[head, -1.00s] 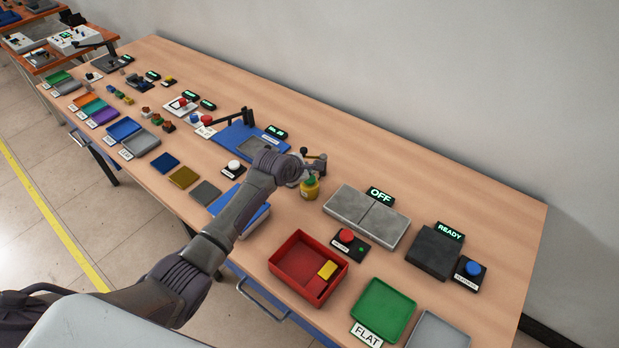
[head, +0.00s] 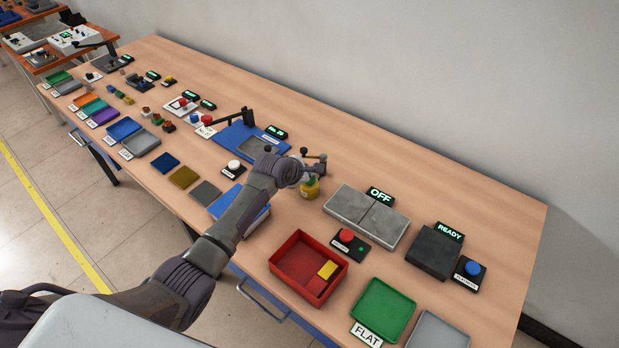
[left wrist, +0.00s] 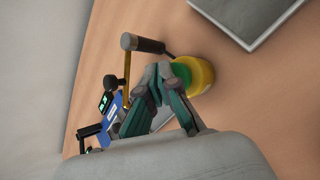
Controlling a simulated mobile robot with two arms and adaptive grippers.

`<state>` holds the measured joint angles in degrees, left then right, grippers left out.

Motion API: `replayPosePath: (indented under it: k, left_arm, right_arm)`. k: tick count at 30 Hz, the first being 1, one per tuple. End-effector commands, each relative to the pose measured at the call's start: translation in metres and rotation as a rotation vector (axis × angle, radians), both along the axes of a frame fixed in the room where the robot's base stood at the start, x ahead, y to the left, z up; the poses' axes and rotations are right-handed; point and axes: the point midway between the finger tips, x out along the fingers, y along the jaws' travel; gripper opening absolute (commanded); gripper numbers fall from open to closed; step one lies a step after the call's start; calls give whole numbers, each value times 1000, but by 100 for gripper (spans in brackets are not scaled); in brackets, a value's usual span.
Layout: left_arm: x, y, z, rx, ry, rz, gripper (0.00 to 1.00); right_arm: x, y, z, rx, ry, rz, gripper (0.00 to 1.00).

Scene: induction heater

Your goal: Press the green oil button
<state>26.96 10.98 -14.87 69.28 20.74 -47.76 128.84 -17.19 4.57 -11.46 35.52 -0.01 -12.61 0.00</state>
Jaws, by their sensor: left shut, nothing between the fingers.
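The green oil button is the green top (left wrist: 182,76) of a small yellow round container (left wrist: 204,73) in the left wrist view. In the head view the yellow container (head: 310,190) stands on the table left of the grey plates, its green top mostly hidden by my gripper. My left gripper (head: 317,169) is shut and empty, with its fingertips at the green top. In the left wrist view the fingertips (left wrist: 164,72) overlap the green top's edge; I cannot tell whether they touch it. My right gripper is not in view.
A brass post with a dark handle (left wrist: 150,45) stands close beside the fingers. Grey plates (head: 366,215) with an OFF sign, a red tray (head: 287,248) and a red button (head: 346,235) lie to the right.

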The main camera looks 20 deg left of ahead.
Motion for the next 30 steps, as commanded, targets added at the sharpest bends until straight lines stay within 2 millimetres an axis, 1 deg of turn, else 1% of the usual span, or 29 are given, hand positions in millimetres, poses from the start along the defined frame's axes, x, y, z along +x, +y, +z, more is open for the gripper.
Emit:
replayPosePath:
  k: [30]
  left_arm:
    - [-1, 0, -11, 0, 2, -1, 0]
  right_arm:
    - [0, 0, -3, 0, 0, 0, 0]
